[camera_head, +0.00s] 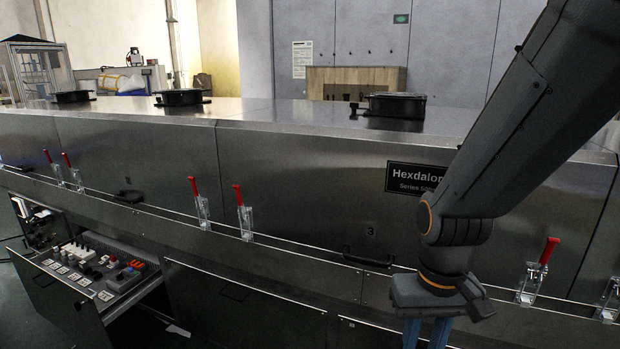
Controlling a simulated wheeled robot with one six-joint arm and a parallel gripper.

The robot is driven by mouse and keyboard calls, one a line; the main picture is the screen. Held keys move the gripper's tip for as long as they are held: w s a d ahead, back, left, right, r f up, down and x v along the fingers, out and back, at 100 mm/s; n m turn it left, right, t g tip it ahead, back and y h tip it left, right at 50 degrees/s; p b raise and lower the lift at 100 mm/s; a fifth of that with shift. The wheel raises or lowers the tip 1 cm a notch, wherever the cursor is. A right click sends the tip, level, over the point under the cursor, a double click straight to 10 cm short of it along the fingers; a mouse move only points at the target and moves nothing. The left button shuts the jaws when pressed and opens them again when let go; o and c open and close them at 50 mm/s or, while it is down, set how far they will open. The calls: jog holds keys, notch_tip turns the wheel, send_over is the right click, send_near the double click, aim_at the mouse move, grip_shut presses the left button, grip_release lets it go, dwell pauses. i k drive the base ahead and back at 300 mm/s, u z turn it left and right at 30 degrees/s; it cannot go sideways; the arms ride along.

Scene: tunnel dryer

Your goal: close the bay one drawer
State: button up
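An open drawer (68,293) juts out from the lower front of the long metal dryer at the lower left. It holds a panel of electrical parts, with white, grey and red pieces. I cannot read a bay number on it. My gripper (426,341) hangs at the bottom right, in front of the dryer and well to the right of the drawer. Its two blue fingers point down with a gap between them, and nothing shows in the gap. The fingertips are cut off by the picture's lower edge.
The dryer (290,180) runs across the view, with upright red-handled clamps (243,212) along its front and a dark handle (367,257) below the number 3. Closed dark panels (240,305) lie between drawer and gripper. Floor (22,268) shows at the far left.

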aim_at(52, 296)
jog(key=u, duration=1.8)
jog(key=i, duration=1.4)
jog(key=u, duration=0.25)
jog(key=i, duration=1.65)
jog(key=u, duration=0.2)
